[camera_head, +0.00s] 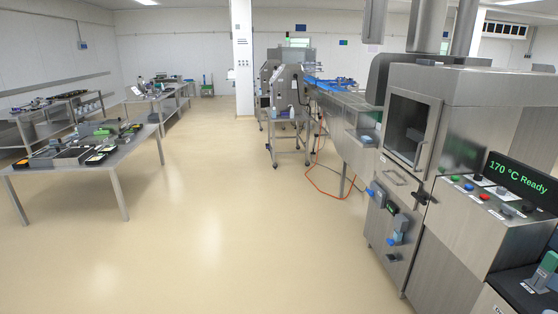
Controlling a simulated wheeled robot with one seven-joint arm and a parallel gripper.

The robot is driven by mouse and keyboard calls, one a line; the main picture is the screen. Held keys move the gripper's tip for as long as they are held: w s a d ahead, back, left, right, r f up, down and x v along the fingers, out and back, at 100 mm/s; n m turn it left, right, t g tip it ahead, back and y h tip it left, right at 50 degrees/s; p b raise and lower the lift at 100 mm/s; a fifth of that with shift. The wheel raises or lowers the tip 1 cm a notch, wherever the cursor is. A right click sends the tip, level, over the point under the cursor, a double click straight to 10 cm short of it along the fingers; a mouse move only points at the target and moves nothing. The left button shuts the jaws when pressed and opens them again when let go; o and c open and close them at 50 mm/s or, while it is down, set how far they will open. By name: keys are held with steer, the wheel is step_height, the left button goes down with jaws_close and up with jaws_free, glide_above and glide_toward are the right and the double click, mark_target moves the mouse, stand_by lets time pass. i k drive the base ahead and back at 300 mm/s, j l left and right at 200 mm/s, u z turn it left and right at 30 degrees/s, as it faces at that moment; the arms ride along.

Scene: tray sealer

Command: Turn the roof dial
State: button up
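A steel tray sealer (500,100) fills the right side of the view. Its sloped control panel (462,212) carries green, red and blue buttons and several dark knobs, one dark knob (505,211) near the right end. The display (518,177) above it reads "170 °C Ready". I cannot tell which knob is the roof dial, as the labels are too small to read. My gripper is not in view.
A steel table (130,152) with trays and tools stands at left, with more benches behind. A conveyor line (335,100) runs back from the machine. An orange hose (320,188) lies on the floor beside it. The pale floor (220,230) in the middle is clear.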

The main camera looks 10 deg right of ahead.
mark_target(458, 64)
steer(key=i+z, duration=0.15)
steer(key=i, duration=1.8)
steer(key=i+z, duration=0.3)
steer(key=i, duration=0.9)
steer(key=l, duration=0.1)
